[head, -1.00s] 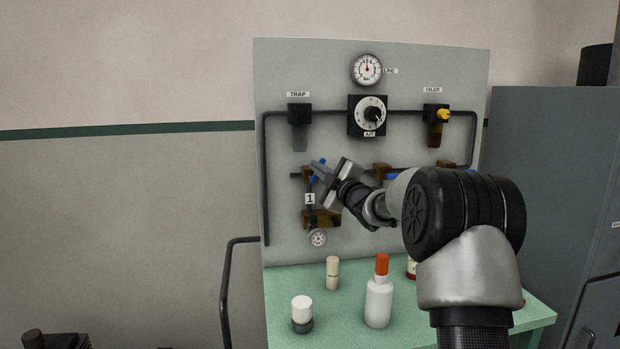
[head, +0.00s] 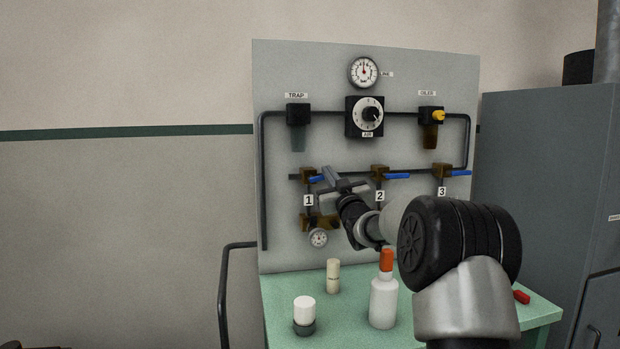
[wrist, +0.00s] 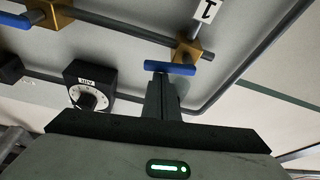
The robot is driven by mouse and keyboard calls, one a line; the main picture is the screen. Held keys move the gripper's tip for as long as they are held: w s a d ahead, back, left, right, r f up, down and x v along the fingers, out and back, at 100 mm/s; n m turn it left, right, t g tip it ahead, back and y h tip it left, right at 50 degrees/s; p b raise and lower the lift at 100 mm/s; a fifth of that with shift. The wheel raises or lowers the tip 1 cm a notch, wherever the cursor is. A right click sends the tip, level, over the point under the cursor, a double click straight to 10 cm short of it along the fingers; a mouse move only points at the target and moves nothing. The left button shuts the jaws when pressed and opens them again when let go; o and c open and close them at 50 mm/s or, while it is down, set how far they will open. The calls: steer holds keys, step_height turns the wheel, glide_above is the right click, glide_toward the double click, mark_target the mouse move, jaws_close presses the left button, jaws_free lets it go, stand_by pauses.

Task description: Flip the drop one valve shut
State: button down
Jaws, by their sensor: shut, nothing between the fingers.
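The drop one valve is a brass body (head: 307,173) with a blue lever (head: 317,179), above the label 1 (head: 308,200) on the grey panel. The lever points right, roughly level, much like the levers of drops two and three. My gripper (head: 329,178) is shut and empty, just right of this lever. In the wrist view the blue lever (wrist: 170,68) lies across the tips of my gripper (wrist: 158,80), with the brass body (wrist: 188,50) beside it. I cannot tell whether the tips touch the lever.
Valve two (head: 379,172) and valve three (head: 441,171) sit to the right on the same pipe. A small gauge (head: 318,238) hangs below drop one. On the green bench (head: 350,325) stand a red-capped bottle (head: 383,303), a white-capped jar (head: 304,312) and a cream cylinder (head: 333,275).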

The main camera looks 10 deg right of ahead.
steer(key=shift+d+f+m+b, duration=0.15)
steer(key=shift+f+m+b, duration=0.25)
steer(key=shift+m+b, duration=0.3)
stand_by(0.3)
step_height(320, 180, up, 4)
steer(key=r+p, duration=0.1)
steer(key=f+v, duration=0.1)
steer(key=v, duration=0.9)
steer(key=shift+a, duration=0.2)
steer(key=shift+s+a+f, duration=0.1)
